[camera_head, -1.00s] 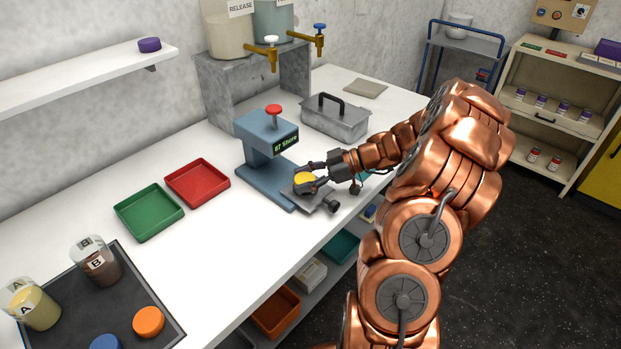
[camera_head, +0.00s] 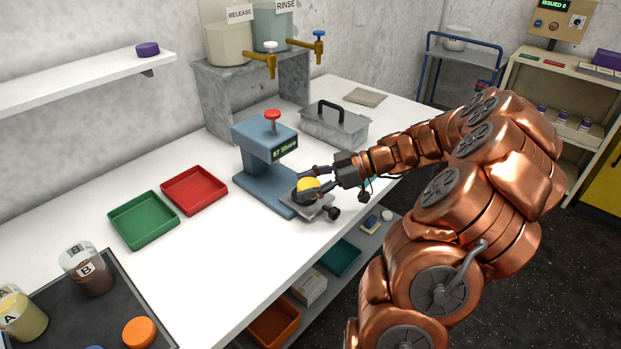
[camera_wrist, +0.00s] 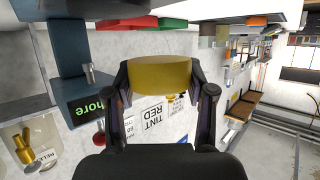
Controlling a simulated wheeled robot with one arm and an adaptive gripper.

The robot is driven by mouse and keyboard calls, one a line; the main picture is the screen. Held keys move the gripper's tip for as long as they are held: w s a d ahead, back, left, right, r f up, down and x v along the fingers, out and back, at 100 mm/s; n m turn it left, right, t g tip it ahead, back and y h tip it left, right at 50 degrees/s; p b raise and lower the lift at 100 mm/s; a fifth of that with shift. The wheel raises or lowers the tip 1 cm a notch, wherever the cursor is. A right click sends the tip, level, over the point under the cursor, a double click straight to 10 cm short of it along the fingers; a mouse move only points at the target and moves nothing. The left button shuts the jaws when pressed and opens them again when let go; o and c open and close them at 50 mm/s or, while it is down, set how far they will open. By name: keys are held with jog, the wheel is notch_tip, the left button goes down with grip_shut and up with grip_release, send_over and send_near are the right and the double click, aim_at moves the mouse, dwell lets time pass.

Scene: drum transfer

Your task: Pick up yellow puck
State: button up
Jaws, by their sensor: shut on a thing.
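The yellow puck (camera_head: 309,184) is between the fingers of my gripper (camera_head: 308,186), over the metal plate (camera_head: 318,210) at the front of the blue press-like tester (camera_head: 266,150). In the wrist view the puck (camera_wrist: 160,74) spans the gap between both fingers of my gripper (camera_wrist: 162,84), which are shut on its sides. I cannot tell from the head view how far the puck is above the plate. The tester's display reads about 87 Shore.
A red tray (camera_head: 194,190) and a green tray (camera_head: 143,220) lie left of the tester. A lidded metal box (camera_head: 335,124) stands behind my gripper. A dark mat (camera_head: 120,290) with jars and an orange puck (camera_head: 139,332) is at front left.

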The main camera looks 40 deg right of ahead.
jog(key=s+a+r+b, duration=0.1)
jog(key=s+a+b, duration=0.2)
jog(key=s, duration=0.8)
jog(key=shift+a, duration=0.45)
